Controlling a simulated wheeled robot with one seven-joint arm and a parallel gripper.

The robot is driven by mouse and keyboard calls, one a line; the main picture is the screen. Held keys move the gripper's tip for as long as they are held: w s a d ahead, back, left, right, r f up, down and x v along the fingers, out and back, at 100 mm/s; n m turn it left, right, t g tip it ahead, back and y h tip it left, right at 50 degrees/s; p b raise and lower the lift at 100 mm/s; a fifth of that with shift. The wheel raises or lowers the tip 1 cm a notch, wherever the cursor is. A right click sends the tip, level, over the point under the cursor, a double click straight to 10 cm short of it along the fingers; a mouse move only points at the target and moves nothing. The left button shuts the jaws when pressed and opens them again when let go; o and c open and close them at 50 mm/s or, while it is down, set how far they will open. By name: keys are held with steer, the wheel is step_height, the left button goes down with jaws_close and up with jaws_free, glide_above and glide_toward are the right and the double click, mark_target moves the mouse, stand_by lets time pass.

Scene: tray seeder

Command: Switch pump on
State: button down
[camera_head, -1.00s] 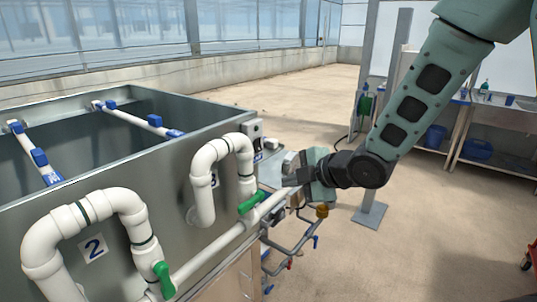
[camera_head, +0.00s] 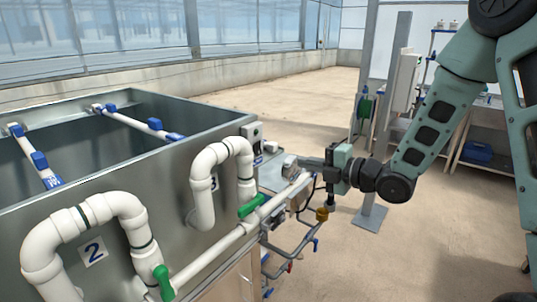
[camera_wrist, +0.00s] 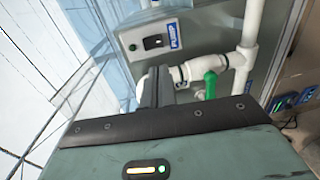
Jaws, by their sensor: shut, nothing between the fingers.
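The pump switch is a dark rocker (camera_wrist: 153,41) on a grey box (camera_wrist: 140,40) with a blue PUMP label (camera_wrist: 174,35) in the wrist view. In the head view the small box (camera_head: 251,132) sits at the near right corner of the grey metal tank. My gripper (camera_head: 304,161) is to the right of the box, with its fingers pointing left towards the tank. In the wrist view its fingers (camera_wrist: 155,86) are together and empty, below the switch and apart from it. Whether the switch is on or off is too small to tell.
White pipes with green valve handles (camera_head: 251,205) run along the tank (camera_head: 150,185); one green handle (camera_wrist: 210,84) is close right of the fingers in the wrist view. Thin pipes with a brass fitting (camera_head: 322,214) hang below.

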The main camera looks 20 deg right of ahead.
mark_target(260, 154)
steer(key=p+x, duration=0.5)
steer(key=x, duration=0.6)
steer(key=shift+w+a, duration=0.2)
steer(key=shift+w, duration=0.1)
steer(key=shift+w+a+f, duration=0.1)
steer(key=shift+w+a, duration=0.1)
steer(key=shift+w, duration=0.1)
steer(key=shift+a+f+b, duration=0.1)
steer(key=shift+f+b, duration=0.2)
steer(key=shift+b, duration=0.4)
steer(key=shift+w+r, duration=0.1)
steer(key=shift+r, duration=0.15)
